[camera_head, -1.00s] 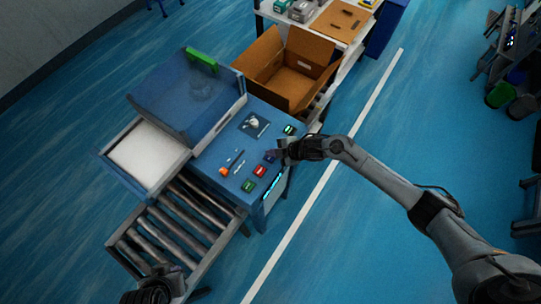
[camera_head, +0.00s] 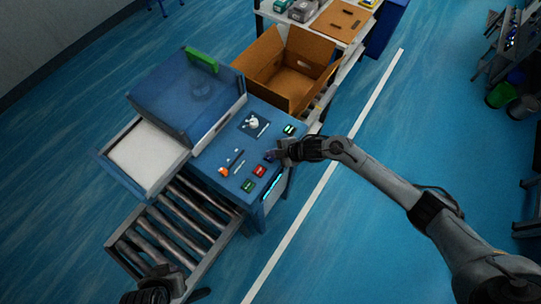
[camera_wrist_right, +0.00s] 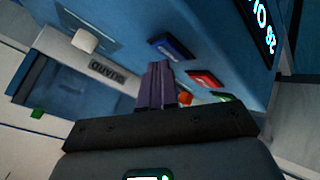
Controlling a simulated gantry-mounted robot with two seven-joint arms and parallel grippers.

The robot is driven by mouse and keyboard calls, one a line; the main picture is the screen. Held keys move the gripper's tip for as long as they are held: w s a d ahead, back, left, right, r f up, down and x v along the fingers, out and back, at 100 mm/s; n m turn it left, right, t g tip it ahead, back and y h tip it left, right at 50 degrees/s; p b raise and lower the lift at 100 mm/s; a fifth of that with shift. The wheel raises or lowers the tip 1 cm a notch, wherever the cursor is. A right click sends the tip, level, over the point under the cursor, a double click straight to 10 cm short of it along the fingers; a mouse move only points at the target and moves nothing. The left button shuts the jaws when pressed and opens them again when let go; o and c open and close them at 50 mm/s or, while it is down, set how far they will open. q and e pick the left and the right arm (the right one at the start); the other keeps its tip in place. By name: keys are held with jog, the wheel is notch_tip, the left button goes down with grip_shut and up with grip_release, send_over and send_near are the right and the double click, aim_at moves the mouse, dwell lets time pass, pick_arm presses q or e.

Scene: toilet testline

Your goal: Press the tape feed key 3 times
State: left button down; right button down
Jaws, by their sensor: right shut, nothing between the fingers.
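The blue machine's control panel (camera_head: 213,164) carries several small keys. A blue key (camera_wrist_right: 170,47), a red key (camera_wrist_right: 205,78) and a green key (camera_wrist_right: 222,97) sit in a row in the right wrist view; the red key (camera_head: 260,171) and green key (camera_head: 248,186) also show in the head view. I cannot read which is the tape feed key. My right gripper (camera_head: 274,153) is shut and empty, over the panel's right edge close to the blue key. In the wrist view its fingertips (camera_wrist_right: 158,66) end just beside that key; contact cannot be told. My left gripper (camera_head: 168,284) is low at the roller conveyor, its jaws unclear.
Another green key (camera_head: 289,129), a white knob (camera_head: 254,122) and an orange button (camera_head: 223,172) share the panel. An open cardboard box (camera_head: 285,70) stands behind it. The roller conveyor (camera_head: 180,225) is in front. Blue floor (camera_head: 400,130) lies clear to the right.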

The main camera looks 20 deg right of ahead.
jog(key=shift+f+b, duration=0.3)
jog(key=shift+f, duration=0.1)
dwell(0.4)
jog(key=shift+r, duration=0.2)
jog(key=shift+r+p, duration=0.65)
jog(key=shift+p, duration=0.1)
jog(key=shift+r+p, duration=0.55)
notch_tip(320, 180, up, 4)
jog(key=p, duration=0.3)
jog(key=shift+f, duration=0.1)
